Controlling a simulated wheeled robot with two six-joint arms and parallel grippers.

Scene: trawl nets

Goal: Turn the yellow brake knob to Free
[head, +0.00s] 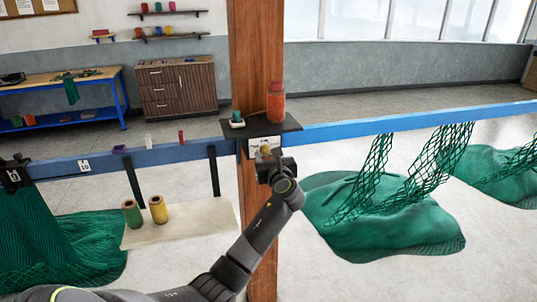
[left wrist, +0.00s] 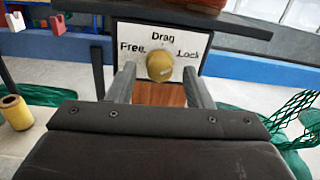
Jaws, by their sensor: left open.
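The yellow brake knob (left wrist: 159,67) sits on a white label plate (left wrist: 134,62) under a dark shelf. The plate reads "Free" at left, "Drag" at top and "Lock" at right. I cannot tell for sure which word the knob points to. In the head view the knob (head: 266,150) shows small on the front of the wooden post, just above my gripper. My left gripper (left wrist: 158,80) is open, its fingers on either side of the knob with gaps to it. In the head view my left gripper (head: 268,160) partly hides the plate. My right gripper is not in view.
The dark shelf (head: 290,124) above the knob carries an orange spool (head: 275,107) and a small white-and-green item (head: 237,119). A blue rail (head: 340,131) runs both ways from the wooden post (head: 257,60). Green nets (head: 385,205) hang at right. Two spools stand lower left.

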